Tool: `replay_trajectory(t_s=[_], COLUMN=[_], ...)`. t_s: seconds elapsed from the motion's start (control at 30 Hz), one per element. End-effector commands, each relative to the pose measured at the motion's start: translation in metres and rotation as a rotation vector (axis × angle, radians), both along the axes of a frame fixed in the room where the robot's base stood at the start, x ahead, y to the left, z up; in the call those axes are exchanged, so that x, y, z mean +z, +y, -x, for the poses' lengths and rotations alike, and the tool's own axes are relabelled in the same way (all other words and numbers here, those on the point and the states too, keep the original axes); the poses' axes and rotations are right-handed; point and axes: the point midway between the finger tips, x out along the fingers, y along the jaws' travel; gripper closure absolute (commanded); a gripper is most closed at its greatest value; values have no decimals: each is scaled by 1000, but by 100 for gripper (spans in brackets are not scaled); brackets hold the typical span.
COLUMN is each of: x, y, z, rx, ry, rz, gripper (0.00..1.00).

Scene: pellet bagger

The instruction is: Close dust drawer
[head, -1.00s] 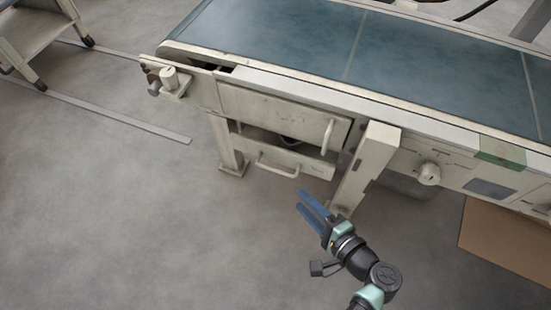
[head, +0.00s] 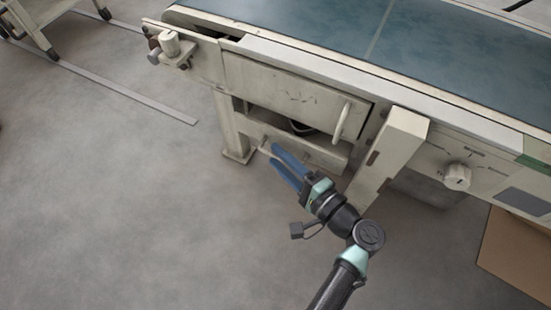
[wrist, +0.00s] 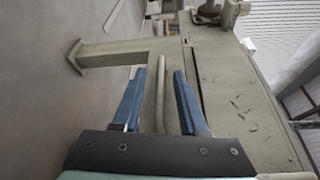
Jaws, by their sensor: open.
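The dust drawer (head: 318,154) is the low pale drawer under the conveyor, below the scratched front panel. In the wrist view, my gripper (wrist: 157,85) is spread with a pale bar, seemingly the drawer handle (wrist: 160,85), showing between the fingers. I cannot tell whether the fingers reach around it or stop short.
The scratched panel (head: 285,90) above has an upright handle (head: 342,122). A broad pale leg (head: 390,155) stands right of the drawer, close to my arm. A knob (head: 456,177) and a cardboard sheet (head: 515,245) lie further right.

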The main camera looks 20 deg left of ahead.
Motion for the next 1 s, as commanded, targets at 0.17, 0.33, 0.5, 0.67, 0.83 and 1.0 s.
replay_trajectory(t_s=[0.17, 0.33, 0.5, 0.67, 0.83, 1.0], x=[-2, -1, -1, -1, -1, -1], y=[14, 16, 16, 16, 16, 16], z=[-6, -8, -7, -7, -7, -7], rx=[0, 0, -1, -1, -1, -1], ry=[-1, 0, 0, 0, 0, 0], rz=[0, 0, 0, 0, 0, 0], gripper=[58, 58, 61, 90, 100, 100])
